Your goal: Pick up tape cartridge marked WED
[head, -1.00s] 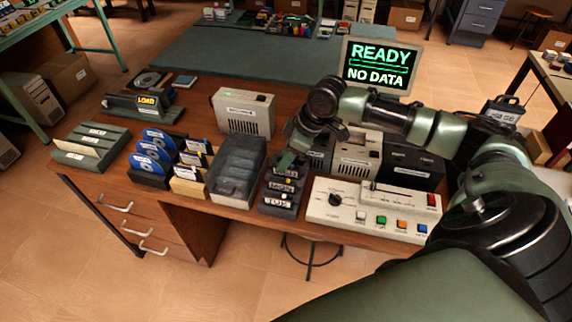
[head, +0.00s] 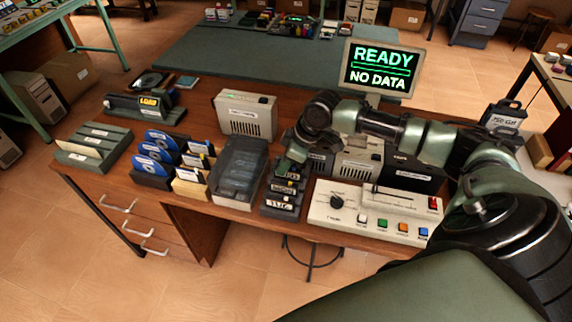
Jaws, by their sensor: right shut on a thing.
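A dark rack (head: 279,212) of tape cartridges stands at the front of the desk, left of the control panel. The frontmost cartridge (head: 282,204) has a white label that seems to read TUE. Labels further back are too small or too covered to read, so I cannot make out WED. My right gripper (head: 289,172) points down at the rack's back end and is shut on a tape cartridge there. The gripper and wrist hide most of that cartridge. My left gripper is not in view.
A cream control panel (head: 352,222) with coloured buttons stands close right of the rack. Behind are cream devices (head: 245,115) and a READY, NO DATA screen (head: 380,68).

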